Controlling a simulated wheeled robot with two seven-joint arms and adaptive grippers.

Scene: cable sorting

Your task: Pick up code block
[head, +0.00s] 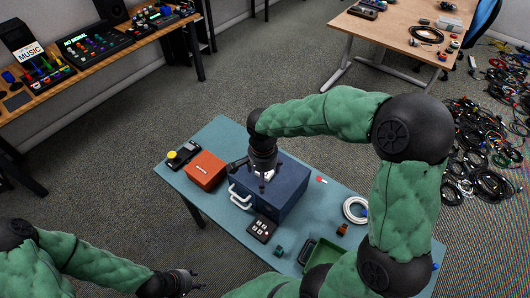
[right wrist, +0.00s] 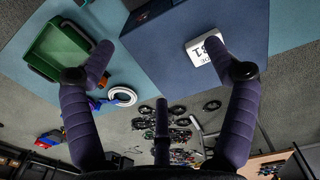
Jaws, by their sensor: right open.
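The white code block (right wrist: 203,48) lies on top of the blue box (right wrist: 175,38) in the right wrist view, with black characters on its face. In the head view the code block (head: 269,174) shows only as a small white patch on the blue box (head: 290,188), partly hidden by my right gripper (head: 254,178). My right gripper (right wrist: 163,50) is open and empty above the box. In the wrist view the block is beside its right finger, apparently between the fingers. My left gripper (head: 190,283) is low at the left, off the table; its opening is unclear.
The teal table (head: 228,140) also holds an orange box (head: 205,170), a dark button panel (head: 261,229), a white cable coil (head: 355,209) and a green bin (head: 322,255). White handles (head: 239,197) stick out of the blue box's front. Cables (head: 485,150) litter the floor at right.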

